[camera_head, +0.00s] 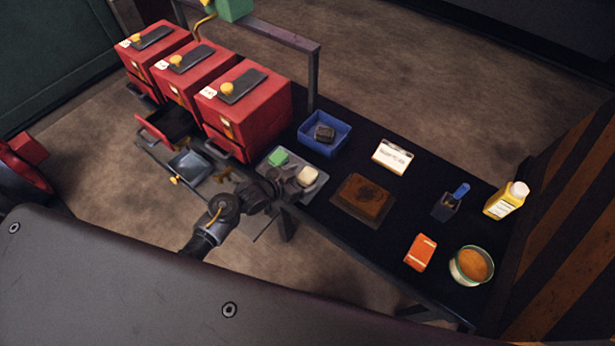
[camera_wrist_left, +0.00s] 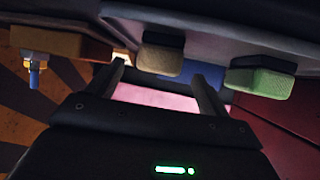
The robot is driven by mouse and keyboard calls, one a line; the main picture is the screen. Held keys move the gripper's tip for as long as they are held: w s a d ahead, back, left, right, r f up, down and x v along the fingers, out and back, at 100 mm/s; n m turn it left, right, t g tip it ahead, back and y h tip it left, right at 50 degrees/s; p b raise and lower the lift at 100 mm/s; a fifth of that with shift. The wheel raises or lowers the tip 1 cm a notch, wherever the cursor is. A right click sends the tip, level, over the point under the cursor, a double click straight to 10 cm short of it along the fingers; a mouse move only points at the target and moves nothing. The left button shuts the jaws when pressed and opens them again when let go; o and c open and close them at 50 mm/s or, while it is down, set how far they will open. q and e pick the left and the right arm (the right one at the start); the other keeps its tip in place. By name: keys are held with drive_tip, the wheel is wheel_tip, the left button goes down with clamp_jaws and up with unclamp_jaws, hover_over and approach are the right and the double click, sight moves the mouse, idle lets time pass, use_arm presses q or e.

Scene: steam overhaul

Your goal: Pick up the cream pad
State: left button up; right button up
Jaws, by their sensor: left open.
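The cream pad (camera_head: 308,175) lies at the right end of a shallow grey tray (camera_head: 318,188) on the dark bench. A green pad (camera_head: 278,157) lies at the tray's far left. My left gripper (camera_head: 291,187) is low over the tray's near side, just left of the cream pad, with its jaws open and empty. In the left wrist view the cream pad (camera_wrist_left: 162,57) appears beyond the two spread fingers, between their tips, and the green pad (camera_wrist_left: 262,78) is to the right. Whether a finger touches the cream pad cannot be told. My right gripper is not in view.
Red drawer cabinets (camera_head: 243,112) stand left, one drawer (camera_head: 166,128) pulled out. A blue bin (camera_head: 325,134) holds a dark block behind the tray.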

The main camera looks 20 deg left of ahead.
use_arm(q)
drive_tip(key=shift+w+d+f, duration=0.2)
drive_tip(key=shift+w, duration=0.1)
drive_tip(key=c, duration=1.2)
